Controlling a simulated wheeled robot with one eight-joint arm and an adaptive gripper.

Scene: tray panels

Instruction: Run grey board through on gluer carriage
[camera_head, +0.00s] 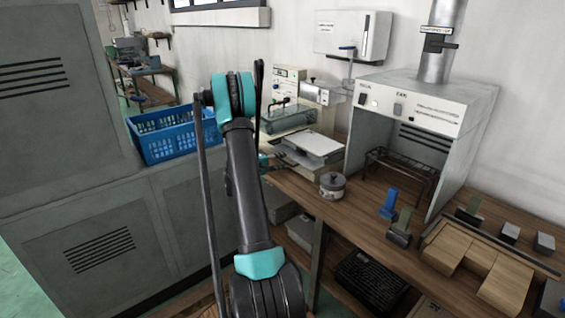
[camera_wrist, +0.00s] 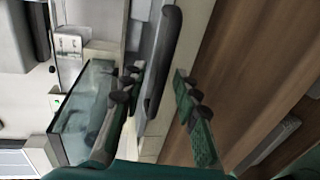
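The gluer (camera_head: 288,85) is a cream machine at the back of the wooden bench, with a clear cover (camera_head: 287,117) in front. A pale flat board (camera_head: 318,142) lies on the low carriage (camera_head: 296,157) before it; its grey shade is hard to tell. In the wrist view my gripper (camera_wrist: 155,108) is open, its two teal fingers apart. A dark bar-shaped handle (camera_wrist: 164,62) shows between and beyond the fingertips; I cannot tell whether they touch it. The clear cover also shows in the wrist view (camera_wrist: 85,105). In the head view my arm hides most of the gripper.
A lidded pot (camera_head: 332,185) stands right of the carriage. A fume hood (camera_head: 414,107) with a wire rack (camera_head: 400,172) is further right. Blue and green pieces stand in holders near wooden blocks (camera_head: 447,247). A blue crate (camera_head: 172,134) sits on the grey cabinet at left.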

